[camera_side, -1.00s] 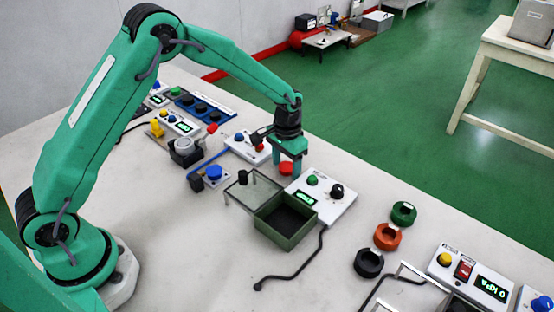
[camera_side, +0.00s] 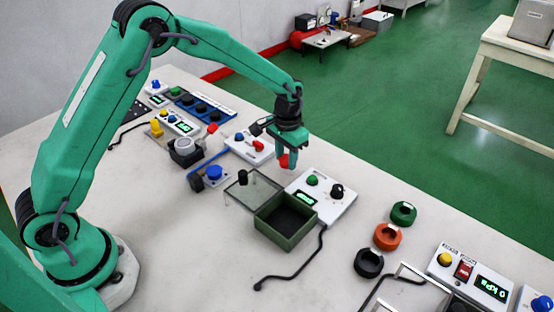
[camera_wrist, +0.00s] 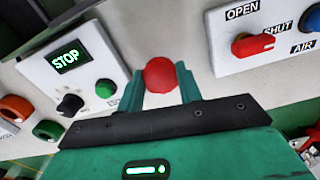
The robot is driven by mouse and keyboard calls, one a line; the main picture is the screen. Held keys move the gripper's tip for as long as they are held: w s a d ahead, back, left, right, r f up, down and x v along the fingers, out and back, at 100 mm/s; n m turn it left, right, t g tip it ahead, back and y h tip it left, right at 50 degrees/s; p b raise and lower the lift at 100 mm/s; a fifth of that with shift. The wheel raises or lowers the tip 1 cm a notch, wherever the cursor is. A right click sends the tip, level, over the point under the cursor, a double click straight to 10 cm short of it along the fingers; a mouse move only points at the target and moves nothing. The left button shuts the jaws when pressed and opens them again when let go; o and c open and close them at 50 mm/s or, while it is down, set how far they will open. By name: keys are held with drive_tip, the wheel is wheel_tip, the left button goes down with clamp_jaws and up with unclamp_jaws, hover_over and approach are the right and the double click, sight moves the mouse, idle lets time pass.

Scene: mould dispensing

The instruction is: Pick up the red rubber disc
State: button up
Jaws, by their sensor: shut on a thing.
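The red rubber disc (camera_side: 285,161) is between the fingers of my gripper (camera_side: 290,160) in the side view. It is held above the white table (camera_side: 190,245), with the fingers shut on it. In the wrist view the disc (camera_wrist: 160,74) shows as a round red face between the two green fingertips of my gripper (camera_wrist: 161,84). The fingers hide its left and right edges.
A green open box (camera_side: 287,240) with a clear raised lid stands in front of a white control panel (camera_side: 335,203). Green, orange (camera_side: 388,236) and black rings lie to the right. A white valve panel (camera_side: 250,146) is behind my gripper.

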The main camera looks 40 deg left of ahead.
drive_tip(key=shift+r, duration=0.9)
drive_tip(key=s+d+r, duration=0.6)
drive_tip(key=s+d, duration=0.1)
drive_tip(key=d, duration=0.2)
drive_tip(key=shift+s+r, duration=0.2)
drive_tip(key=shift+r, duration=0.1)
